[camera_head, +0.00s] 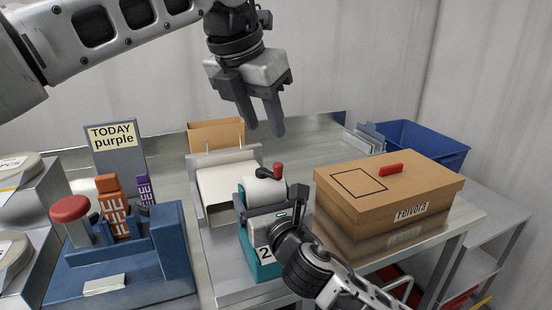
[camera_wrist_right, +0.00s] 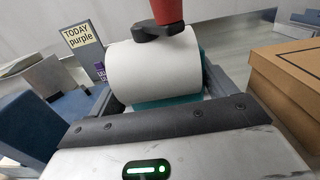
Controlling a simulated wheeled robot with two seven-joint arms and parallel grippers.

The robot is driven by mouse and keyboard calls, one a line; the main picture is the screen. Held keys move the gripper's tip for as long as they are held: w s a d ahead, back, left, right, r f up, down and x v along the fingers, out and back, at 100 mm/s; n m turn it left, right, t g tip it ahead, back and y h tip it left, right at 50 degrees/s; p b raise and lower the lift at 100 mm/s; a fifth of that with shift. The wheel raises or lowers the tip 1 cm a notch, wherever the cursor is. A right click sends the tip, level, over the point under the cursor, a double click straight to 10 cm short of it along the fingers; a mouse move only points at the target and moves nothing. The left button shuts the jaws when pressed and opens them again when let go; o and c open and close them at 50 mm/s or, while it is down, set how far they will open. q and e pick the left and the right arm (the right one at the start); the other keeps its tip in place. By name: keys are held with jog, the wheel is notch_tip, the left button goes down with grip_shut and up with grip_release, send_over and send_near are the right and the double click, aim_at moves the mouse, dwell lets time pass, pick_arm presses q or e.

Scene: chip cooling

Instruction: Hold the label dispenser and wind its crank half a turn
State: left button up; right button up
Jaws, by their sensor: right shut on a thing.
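The label dispenser (camera_head: 257,262) is teal, with a "2" on its front and a white label roll (camera_head: 262,192) on top. Its crank has a red knob (camera_head: 277,169) on a dark arm, above the roll's right side in the head view. In the right wrist view the knob (camera_wrist_right: 167,10) and crank arm (camera_wrist_right: 160,32) lie over the roll (camera_wrist_right: 152,72). My right gripper (camera_head: 268,203) is shut on the dispenser, hiding part of its body. My left gripper (camera_head: 265,130) is open and empty, fingers down, above the dispenser and apart from the crank.
A cardboard box (camera_head: 340,205) with a red piece on its lid stands right of the dispenser. A blue stand (camera_head: 120,270) with a red button and a "TODAY purple" sign (camera_head: 113,136) are at left. A pale tray (camera_head: 225,185) lies behind the dispenser. A blue bin (camera_head: 425,142) is back right.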

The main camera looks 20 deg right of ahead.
aim_at(278, 164)
pick_arm(q)
jog(key=x, duration=0.9)
jog(key=shift+d+f, duration=0.1)
jog(key=shift+f, duration=0.05)
